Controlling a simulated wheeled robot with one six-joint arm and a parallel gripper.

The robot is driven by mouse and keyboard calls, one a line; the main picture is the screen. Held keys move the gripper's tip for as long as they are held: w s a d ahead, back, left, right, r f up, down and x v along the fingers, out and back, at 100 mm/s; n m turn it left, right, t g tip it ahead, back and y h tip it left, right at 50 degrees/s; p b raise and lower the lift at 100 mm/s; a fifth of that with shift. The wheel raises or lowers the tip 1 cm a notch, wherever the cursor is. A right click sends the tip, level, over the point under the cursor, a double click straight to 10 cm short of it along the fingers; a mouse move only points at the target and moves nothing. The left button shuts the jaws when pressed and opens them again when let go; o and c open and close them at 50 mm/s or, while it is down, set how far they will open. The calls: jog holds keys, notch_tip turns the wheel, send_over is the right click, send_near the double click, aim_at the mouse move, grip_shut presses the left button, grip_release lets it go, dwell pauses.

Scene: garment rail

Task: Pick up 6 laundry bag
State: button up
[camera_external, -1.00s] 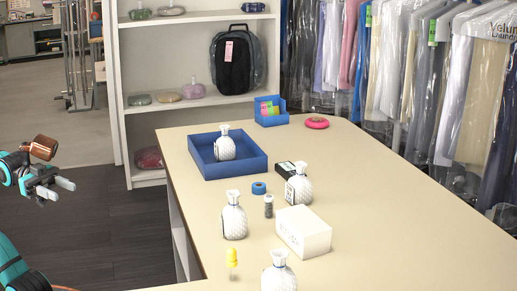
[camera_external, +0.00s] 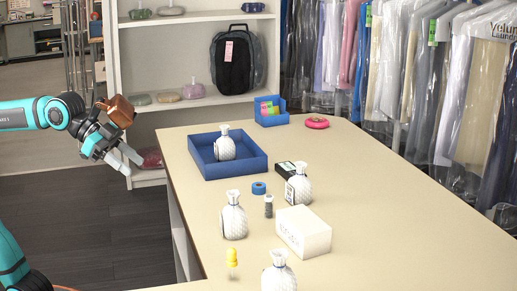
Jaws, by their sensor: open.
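Several white, textured bags with narrowed necks and flared tops, which look like the laundry bags, stand upright on the table. One bag (camera_external: 225,148) is inside the blue tray (camera_external: 249,171). Another bag (camera_external: 299,188) stands beside a black box, one (camera_external: 234,221) stands nearer the table's left edge, and one (camera_external: 279,277) is cut off by the bottom of the picture. Dark markings show on some bags, but I cannot read a number. My gripper (camera_external: 135,167) is open and empty, left of the table and apart from all the bags, fingers pointing down to the right.
A white box (camera_external: 303,232), a yellow-topped item (camera_external: 232,262), a blue tape roll (camera_external: 259,188), a small dark cylinder (camera_external: 268,206) and a black box (camera_external: 287,168) lie among the bags. A blue bin (camera_external: 270,111) and pink ring (camera_external: 317,122) are at the back. The table's right side is clear.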

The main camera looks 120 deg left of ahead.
jog(key=w+a+n+g, duration=0.1)
jog(key=w+a+g, duration=0.3)
jog(key=w+a, duration=0.45)
jog(key=n+g, duration=0.1)
jog(key=g, duration=0.2)
send_near(231, 194)
jog(key=shift+h, duration=0.4)
jog(key=x, duration=0.8)
jog(key=a+x, duration=0.1)
jog(key=x, duration=0.3)
grip_shut()
